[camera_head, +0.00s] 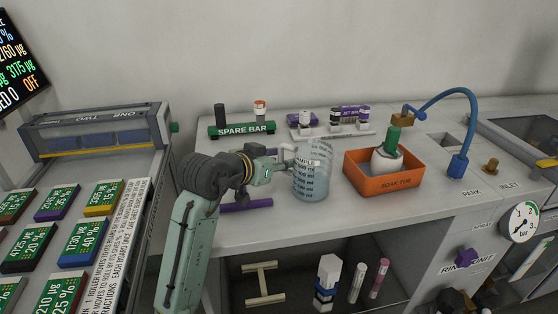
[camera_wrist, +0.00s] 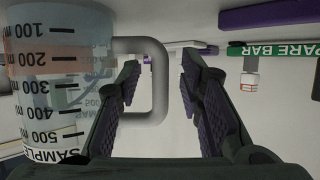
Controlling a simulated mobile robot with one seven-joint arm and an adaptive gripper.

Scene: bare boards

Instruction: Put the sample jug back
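The sample jug (camera_head: 312,178) is a clear, pale-blue measuring jug with printed marks. It appears to stand upright on the counter, left of the orange soak tub (camera_head: 384,181). My gripper (camera_head: 284,161) is at the jug's left side, at the handle. In the wrist view the jug (camera_wrist: 60,75) fills the left edge, with scale numbers and part of the word "SAMPLE". Its grey loop handle (camera_wrist: 158,80) reaches between my two fingers (camera_wrist: 160,85). The fingers are apart, with a gap beside the handle's upright; whether the left finger touches it I cannot tell.
The green spare bar rack (camera_head: 242,130) stands behind my arm, with a rack (camera_head: 330,134) to its right. A bottle with a green top (camera_head: 390,150) is in the tub. A purple bar (camera_head: 245,205) lies near the front edge. A blue hose (camera_head: 460,125) arches at right.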

